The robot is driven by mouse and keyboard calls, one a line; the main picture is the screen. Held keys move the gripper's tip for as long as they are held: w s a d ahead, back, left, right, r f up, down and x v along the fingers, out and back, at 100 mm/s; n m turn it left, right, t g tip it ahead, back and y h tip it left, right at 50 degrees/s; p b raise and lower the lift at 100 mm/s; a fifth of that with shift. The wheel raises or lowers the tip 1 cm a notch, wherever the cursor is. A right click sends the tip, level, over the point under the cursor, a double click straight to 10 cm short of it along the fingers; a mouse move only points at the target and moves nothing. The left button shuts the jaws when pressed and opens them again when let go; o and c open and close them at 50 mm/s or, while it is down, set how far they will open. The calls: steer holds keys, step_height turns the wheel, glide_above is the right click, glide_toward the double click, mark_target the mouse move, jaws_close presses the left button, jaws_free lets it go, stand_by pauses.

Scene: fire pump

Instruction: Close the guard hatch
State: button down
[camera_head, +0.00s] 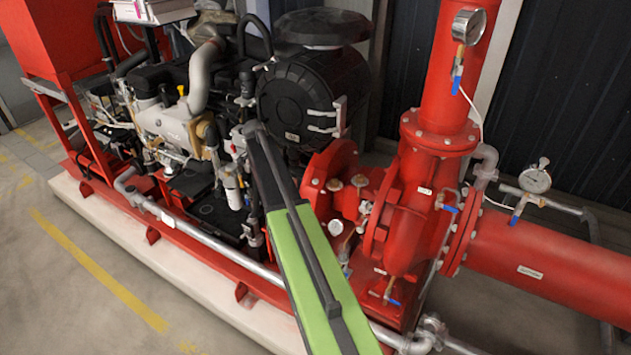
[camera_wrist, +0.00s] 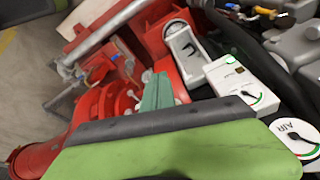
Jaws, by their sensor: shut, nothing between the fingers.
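I cannot make out the guard hatch for certain in either view. In the wrist view a pale grey frame with a dark handle-like shape (camera_wrist: 188,53) stands beside red parts, between the pump and the engine. My gripper (camera_wrist: 157,78) shows there as two teal fingers, shut and empty. The fingers overlap the red pump parts in the picture; I cannot tell whether they touch anything. In the head view my green and black arm reaches up from the bottom between engine and pump, hiding part of that gap, and its fingers cannot be told apart.
The red pump (camera_head: 405,205) with its upright and right-hand red pipes (camera_head: 560,260) stands right of my arm. The engine (camera_head: 165,125) and a black drum (camera_head: 305,95) stand left and behind. Silver pipe (camera_head: 205,240) runs along the base edge. Floor at lower left is clear.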

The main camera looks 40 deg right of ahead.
steer(key=a+f+t+y+b, duration=0.3)
steer(key=a+f+y+b, duration=0.15)
steer(key=a, duration=0.25)
steer(key=s+d+f+m+t+b, duration=0.2)
steer(key=s+d+m+t+b, duration=0.15)
steer(key=s+d+b, duration=0.5)
steer(key=s+d+f+m+t+y+b, duration=0.15)
steer(key=s+d+t+b, duration=0.35)
steer(key=d+b, duration=0.55)
steer(key=s+d+f+m+t+b, duration=0.2)
steer(key=s+d+m+t+b, duration=0.25)
steer(key=s+d+b, duration=0.45)
glide_toward(316, 179)
step_height(316, 179, down, 5)
steer(key=w+d, duration=0.2)
steer(key=shift+n, duration=0.45)
steer(key=shift+w+a+r+p, duration=0.35)
steer(key=shift+w+a, duration=0.05)
steer(key=shift+w, duration=0.2)
steer(key=shift+w+a+r+p, duration=0.35)
steer(key=shift+w+a+p, duration=0.05)
steer(key=shift+w, duration=0.2)
steer(key=shift+w+a+r+p, duration=0.35)
steer(key=shift+w+a, duration=0.05)
steer(key=shift+w, duration=0.15)
